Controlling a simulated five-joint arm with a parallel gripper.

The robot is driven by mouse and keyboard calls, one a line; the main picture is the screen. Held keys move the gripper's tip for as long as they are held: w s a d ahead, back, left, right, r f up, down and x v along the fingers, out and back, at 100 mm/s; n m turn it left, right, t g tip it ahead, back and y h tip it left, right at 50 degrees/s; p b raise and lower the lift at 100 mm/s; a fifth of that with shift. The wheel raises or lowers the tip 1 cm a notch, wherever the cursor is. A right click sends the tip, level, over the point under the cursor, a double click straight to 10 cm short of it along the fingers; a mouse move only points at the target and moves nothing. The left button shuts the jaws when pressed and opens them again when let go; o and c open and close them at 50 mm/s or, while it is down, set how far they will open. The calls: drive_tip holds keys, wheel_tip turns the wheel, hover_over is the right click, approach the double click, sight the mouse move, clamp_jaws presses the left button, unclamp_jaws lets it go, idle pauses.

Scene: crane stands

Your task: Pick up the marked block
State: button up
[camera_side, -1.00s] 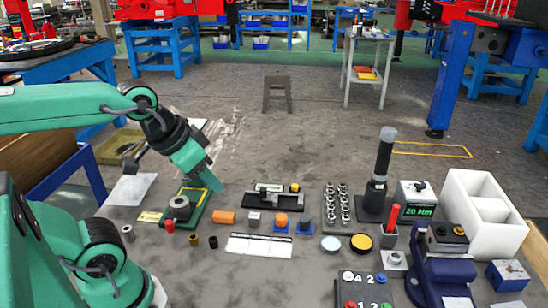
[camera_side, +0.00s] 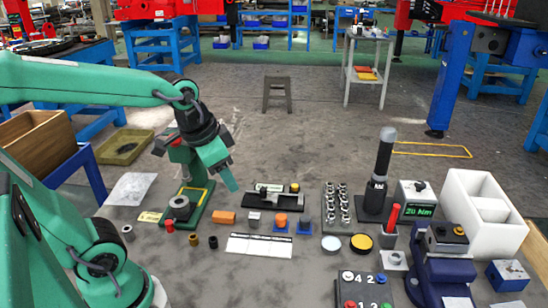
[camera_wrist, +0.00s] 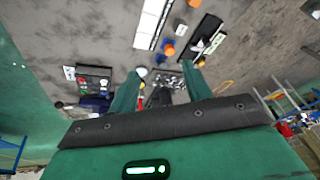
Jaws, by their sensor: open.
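A small grey block (camera_side: 254,217) stands on the table in the side view, just right of an orange block (camera_side: 224,217).
A black fixture (camera_side: 272,197) lies right of my gripper, and a green stand (camera_side: 199,205) is at its left. A white ruled strip (camera_side: 259,245) lies in front. A tall black post (camera_side: 382,165) and white bin (camera_side: 478,210) stand at right.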

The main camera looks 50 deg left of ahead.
drive_tip(key=w+a+f+m+g, duration=0.2)
drive_tip(key=w+a+f+m, duration=0.1)
drive_tip(key=w+f, duration=0.3)
drive_tip(key=m+g, duration=0.2)
drive_tip(key=m, duration=0.1)
hover_over(254, 215)
drive_tip(key=f, duration=0.7)
drive_tip(key=shift+s+d+f, duration=0.1)
drive_tip(key=shift+s+f, duration=0.25)
drive_tip(key=shift+f, duration=0.05)
drive_tip(key=shift+w+f+m, duration=0.15)
drive_tip(key=shift+f+m, duration=0.15)
drive_tip(key=shift+f, duration=1.5)
drive_tip(key=shift+f, duration=0.1)
drive_tip(key=shift+w+f, duration=0.2)
drive_tip(key=shift+f, duration=2.25)
